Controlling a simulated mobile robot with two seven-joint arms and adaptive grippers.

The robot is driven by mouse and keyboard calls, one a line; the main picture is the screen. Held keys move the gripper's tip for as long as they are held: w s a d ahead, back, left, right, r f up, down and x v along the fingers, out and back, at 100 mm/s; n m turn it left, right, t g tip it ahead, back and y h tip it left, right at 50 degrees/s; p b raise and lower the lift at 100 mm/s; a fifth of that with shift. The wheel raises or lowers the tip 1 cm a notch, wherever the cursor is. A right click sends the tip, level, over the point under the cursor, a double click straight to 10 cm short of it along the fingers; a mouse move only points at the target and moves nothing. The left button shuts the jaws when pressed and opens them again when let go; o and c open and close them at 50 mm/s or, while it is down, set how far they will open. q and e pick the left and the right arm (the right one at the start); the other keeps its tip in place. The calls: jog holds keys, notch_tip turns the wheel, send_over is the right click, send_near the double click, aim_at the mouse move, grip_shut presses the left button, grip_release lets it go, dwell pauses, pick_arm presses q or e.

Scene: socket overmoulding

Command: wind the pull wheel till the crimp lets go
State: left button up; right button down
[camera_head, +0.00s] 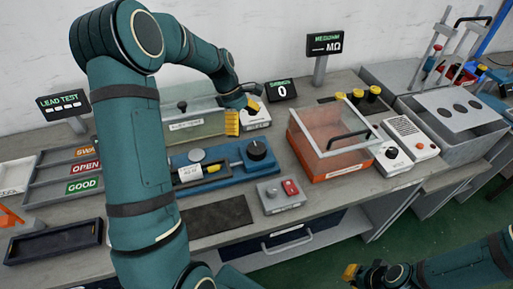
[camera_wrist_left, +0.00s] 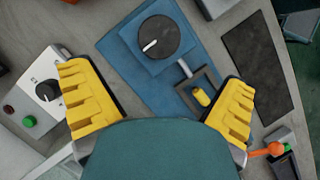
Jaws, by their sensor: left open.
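The pull wheel is a black round knob (camera_head: 257,150) with a white mark, on the right end of a blue bench fixture (camera_head: 222,164). In the left wrist view the wheel (camera_wrist_left: 152,36) lies ahead of the fingers, its white mark pointing lower left. A yellow piece (camera_wrist_left: 201,96) sits in a dark frame beside it; it also shows in the head view (camera_head: 213,168). My left gripper (camera_head: 242,114) is open and empty, above and behind the wheel, not touching it. My right gripper (camera_head: 352,271) is partly in view at the bottom right; its jaws are unclear.
A clear-sided orange box (camera_head: 328,142) stands right of the wheel. A grey button box (camera_head: 281,195) and a dark mat (camera_head: 215,217) lie in front of the fixture. A white control box (camera_head: 257,117) is behind. Sorting trays (camera_head: 62,172) are at the left.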

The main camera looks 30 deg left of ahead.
aim_at(256, 147)
pick_arm(q)
jog(key=b+x, duration=0.1)
jog(key=x, duration=0.9)
jog(key=shift+f+b, duration=0.2)
jog(key=shift+b, duration=0.2)
jog(key=c, duration=1.3)
jog(key=shift+o, duration=0.2)
jog(key=shift+m, duration=0.4)
